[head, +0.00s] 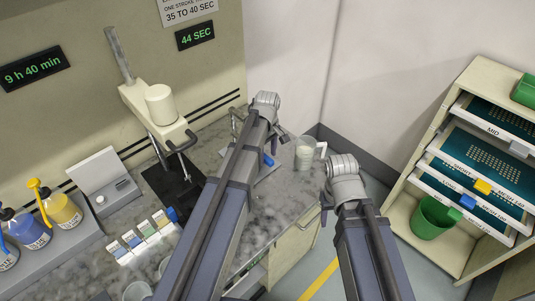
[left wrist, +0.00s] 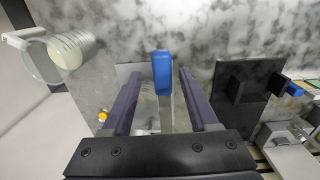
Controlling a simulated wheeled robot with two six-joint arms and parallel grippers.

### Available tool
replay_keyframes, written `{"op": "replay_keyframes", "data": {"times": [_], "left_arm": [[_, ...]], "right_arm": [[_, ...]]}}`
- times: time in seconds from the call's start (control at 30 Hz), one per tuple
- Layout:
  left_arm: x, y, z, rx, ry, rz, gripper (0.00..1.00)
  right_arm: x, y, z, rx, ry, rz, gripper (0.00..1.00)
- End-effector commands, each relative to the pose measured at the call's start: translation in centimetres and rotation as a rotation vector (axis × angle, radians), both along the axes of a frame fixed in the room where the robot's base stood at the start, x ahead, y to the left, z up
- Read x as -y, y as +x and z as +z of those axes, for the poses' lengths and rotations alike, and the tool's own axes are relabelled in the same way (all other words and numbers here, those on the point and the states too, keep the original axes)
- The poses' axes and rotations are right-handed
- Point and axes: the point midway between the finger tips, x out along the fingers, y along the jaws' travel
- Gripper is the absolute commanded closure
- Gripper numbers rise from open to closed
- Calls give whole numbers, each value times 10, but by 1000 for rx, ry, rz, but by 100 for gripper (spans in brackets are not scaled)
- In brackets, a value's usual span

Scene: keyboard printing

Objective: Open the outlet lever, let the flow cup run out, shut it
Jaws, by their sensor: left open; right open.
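The blue outlet lever (left wrist: 161,72) stands between the two spread fingers of my open left gripper (left wrist: 160,98) in the left wrist view, with gaps visible on both sides. The lever (head: 268,160) also shows beside my left arm in the head view. The flow cup itself is largely hidden behind my left gripper and arm, so its contents cannot be told. A clear beaker with a handle (head: 305,152) holds whitish liquid on the counter to the right; it also shows at upper left in the left wrist view (left wrist: 70,50).
A display (head: 195,36) reads 44 SEC, below a sign with 35 TO 40 SEC. A beige press-like stand (head: 160,105) stands left of my left arm. Bottles (head: 62,208) stand further left. A shelf rack with trays (head: 480,165) stands at right.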

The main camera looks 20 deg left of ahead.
Motion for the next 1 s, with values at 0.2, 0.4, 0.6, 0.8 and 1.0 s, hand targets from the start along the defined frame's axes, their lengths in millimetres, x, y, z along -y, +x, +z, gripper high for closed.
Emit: {"op": "replay_keyframes", "data": {"times": [0.2,0.4,0.6,0.8,1.0], "left_arm": [[0,0,29,0,0,0,40],[0,0,57,1,0,0,40],[0,0,71,1,0,0,40],[0,0,70,1,0,0,40],[0,0,70,1,0,0,40]], "right_arm": [[0,0,29,0,1,-4,50],[0,0,57,-1,1,-2,50],[0,-1,71,-2,0,0,50],[0,-1,70,-2,0,0,50],[0,0,70,-2,0,0,50]]}}
